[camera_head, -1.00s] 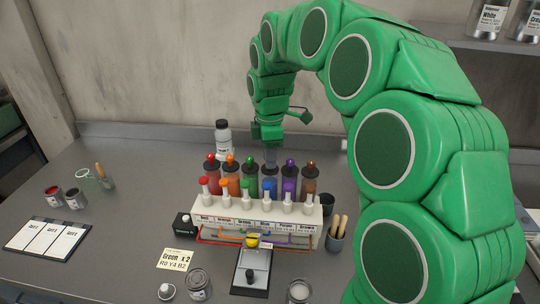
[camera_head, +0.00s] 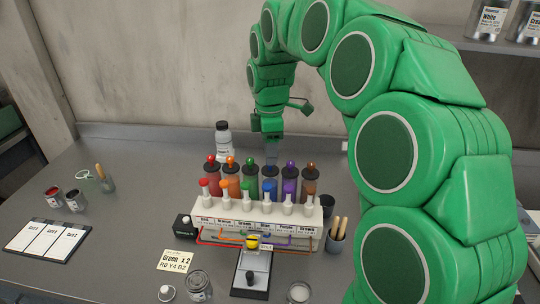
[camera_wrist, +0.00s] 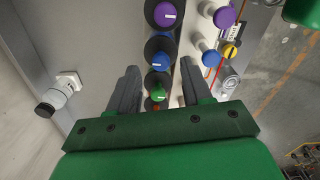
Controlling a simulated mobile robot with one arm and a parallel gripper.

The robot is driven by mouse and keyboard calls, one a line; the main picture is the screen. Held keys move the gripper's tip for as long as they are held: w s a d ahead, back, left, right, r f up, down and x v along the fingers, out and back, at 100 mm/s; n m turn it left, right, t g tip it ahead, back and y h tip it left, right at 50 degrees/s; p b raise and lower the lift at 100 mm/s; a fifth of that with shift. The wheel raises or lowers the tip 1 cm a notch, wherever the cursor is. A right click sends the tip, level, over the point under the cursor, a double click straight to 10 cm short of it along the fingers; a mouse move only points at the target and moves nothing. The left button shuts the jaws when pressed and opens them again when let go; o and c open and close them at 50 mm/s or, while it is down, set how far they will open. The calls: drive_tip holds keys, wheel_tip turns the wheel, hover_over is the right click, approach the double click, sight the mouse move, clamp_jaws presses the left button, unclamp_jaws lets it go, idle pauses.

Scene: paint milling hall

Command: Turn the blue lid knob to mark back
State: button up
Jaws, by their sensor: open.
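The blue lid knob (camera_wrist: 160,60) is a round blue cap with a small white label on a dark lid. In the wrist view it lies between my gripper's (camera_wrist: 160,68) two grey fingers, with a gap on each side. In the head view my gripper (camera_head: 271,158) points down over the blue canister (camera_head: 269,188) and hides most of its knob. My gripper is open and holds nothing. I cannot read the marks around the knob.
Green (camera_wrist: 158,95) and purple (camera_wrist: 165,14) knobs flank the blue one closely in a row of several canisters. A white rack with pump bottles (camera_head: 260,208) stands in front. A white-labelled bottle (camera_head: 223,140) stands behind.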

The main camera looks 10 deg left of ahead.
wheel_tip(320, 180, up, 5)
drive_tip(key=shift+r, duration=0.1)
idle(0.4)
drive_tip(key=shift+s+d, duration=0.1)
drive_tip(key=shift+s, duration=0.1)
drive_tip(key=s+d+f+m, duration=0.3)
drive_tip(key=s+d+m, duration=0.4)
drive_tip(key=s, duration=0.5)
drive_tip(key=s+d+f+m+g, duration=0.1)
drive_tip(key=s+d+f+m, duration=0.2)
drive_tip(key=s+d+m, duration=0.4)
drive_tip(key=s+d+f+m, duration=0.4)
drive_tip(key=s+d+m, duration=0.3)
drive_tip(key=s, duration=1.1)
drive_tip(key=shift+d+g, duration=0.4)
drive_tip(key=shift+d, duration=0.15)
